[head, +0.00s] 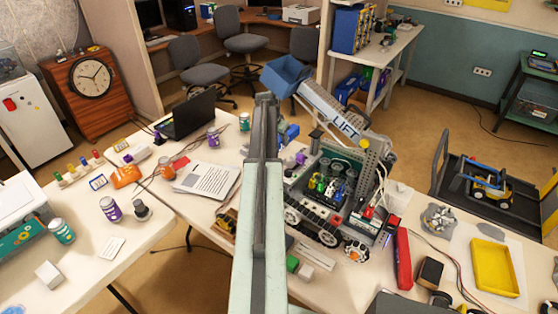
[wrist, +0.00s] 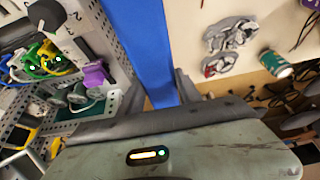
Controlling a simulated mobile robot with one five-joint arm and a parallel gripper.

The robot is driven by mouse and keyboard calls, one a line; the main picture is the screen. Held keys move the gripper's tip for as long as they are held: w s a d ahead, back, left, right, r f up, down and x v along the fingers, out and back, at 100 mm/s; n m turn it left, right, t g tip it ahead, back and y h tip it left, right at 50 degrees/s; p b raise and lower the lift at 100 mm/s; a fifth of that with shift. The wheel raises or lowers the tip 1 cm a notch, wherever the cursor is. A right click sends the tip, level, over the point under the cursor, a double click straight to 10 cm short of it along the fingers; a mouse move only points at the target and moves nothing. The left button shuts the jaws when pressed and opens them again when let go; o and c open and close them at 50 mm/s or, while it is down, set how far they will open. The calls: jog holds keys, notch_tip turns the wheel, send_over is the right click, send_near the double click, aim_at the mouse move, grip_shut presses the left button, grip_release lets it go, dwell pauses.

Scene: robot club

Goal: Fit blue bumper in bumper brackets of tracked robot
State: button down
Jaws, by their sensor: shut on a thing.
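In the wrist view my gripper (wrist: 158,92) is shut on a long flat blue bumper (wrist: 140,45), which runs from the jaws to the top edge. The tracked robot (head: 322,232) stands on the table right of my arm in the head view, with tracks, a perforated metal frame and a raised arm marked LIFT. Part of its perforated side and wiring (wrist: 58,85) shows left of the bumper in the wrist view. The bumper is apart from that frame in the picture. In the head view my arm hides the jaws, and I cannot make out the brackets.
A blue bucket (head: 286,76) sits at the raised arm's end. A laptop (head: 188,116) and papers (head: 208,181) lie left of my arm. A red tool (head: 403,258) and a yellow tray (head: 496,266) lie at the right. A can (wrist: 275,64) shows in the wrist view.

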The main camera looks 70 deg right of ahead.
notch_tip(320, 180, down, 13)
jog(key=b, duration=1)
jog(key=shift+w+a+y, duration=0.2)
jog(key=shift+a+y, duration=0.1)
jog(key=shift+f+b, duration=1.45)
jog(key=shift+b, duration=0.2)
dwell(1.1)
jog(key=c, duration=0.7)
grip_release()
jog(key=shift+c, duration=0.2)
jog(key=shift+r, duration=0.15)
